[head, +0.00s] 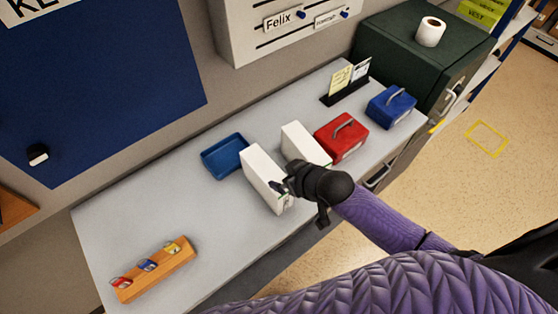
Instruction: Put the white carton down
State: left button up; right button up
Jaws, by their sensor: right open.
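Two white cartons stand on the grey tabletop (193,210). The nearer white carton (263,180) is upright, with its base apparently on the table. The other white carton (304,143) stands just behind it to the right. My right gripper (281,187) reaches in from the right and is open at the right edge of the nearer carton. It covers part of that carton and the lower part of the other. I cannot tell whether the fingers touch the carton. My left gripper is not in view.
A blue tray (224,157) lies left of the cartons. A red box (341,138), a blue box (391,107) and a card holder (345,85) stand to the right. A wooden rack (155,270) with coloured tags lies at front left. The table's left middle is clear.

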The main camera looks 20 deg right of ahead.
aim_at(266, 169)
jog(key=b+x, duration=0.1)
jog(key=x, duration=0.2)
jog(key=b+x, duration=0.1)
jog(key=x, duration=0.2)
jog(key=b+x, duration=0.1)
jog(key=x, duration=0.3)
jog(key=shift+w+a+r+b, duration=0.1)
jog(key=shift+a+r+b, duration=0.15)
jog(key=shift+b, duration=0.1)
jog(key=shift+r, duration=0.1)
grip_shut()
